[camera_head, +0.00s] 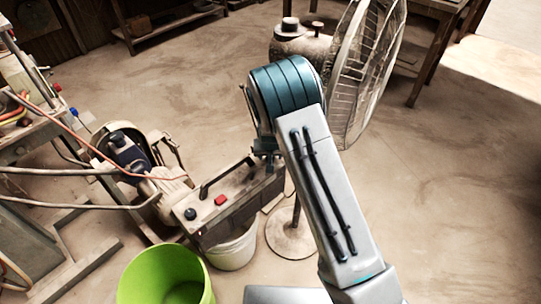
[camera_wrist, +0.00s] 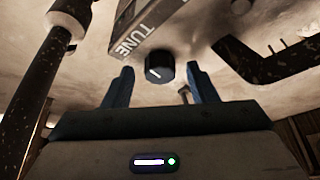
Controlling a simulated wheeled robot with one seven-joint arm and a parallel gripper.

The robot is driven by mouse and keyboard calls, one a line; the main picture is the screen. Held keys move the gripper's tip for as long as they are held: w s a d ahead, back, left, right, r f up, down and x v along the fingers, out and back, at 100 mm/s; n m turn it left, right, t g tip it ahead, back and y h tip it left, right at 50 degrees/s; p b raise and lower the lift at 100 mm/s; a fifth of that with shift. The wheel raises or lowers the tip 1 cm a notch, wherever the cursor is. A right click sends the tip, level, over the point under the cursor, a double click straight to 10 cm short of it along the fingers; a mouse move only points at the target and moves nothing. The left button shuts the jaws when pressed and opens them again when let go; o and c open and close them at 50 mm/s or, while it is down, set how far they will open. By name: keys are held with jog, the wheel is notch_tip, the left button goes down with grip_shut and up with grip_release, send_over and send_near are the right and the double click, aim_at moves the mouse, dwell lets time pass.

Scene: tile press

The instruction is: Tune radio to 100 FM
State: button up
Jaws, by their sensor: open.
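The radio (camera_head: 235,205) is a dusty box with a dark carry handle (camera_head: 226,178), a red button (camera_head: 220,199) and a black knob on top. In the wrist view its panel (camera_wrist: 145,25) shows large "TUNE" lettering and the edge of a display, with its numbers not readable. A round black tuning knob (camera_wrist: 158,68) with a white pointer line sits beside the lettering. My gripper (camera_wrist: 160,82) is open, its two blue-grey fingers on either side of the knob with a gap visible on each side. In the head view my arm hides most of the gripper.
A large fan (camera_head: 365,70) stands behind my arm; its round base (camera_head: 291,234) is beside the radio. A white bucket (camera_head: 233,250) and a green bucket (camera_head: 165,275) stand in front. Machinery and cables (camera_head: 75,200) crowd the left. Floor at right is clear.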

jog(key=p+v, duration=0.2)
jog(key=v, duration=1.1)
jog(key=shift+s+d+r, duration=0.1)
jog(key=shift+r, duration=0.05)
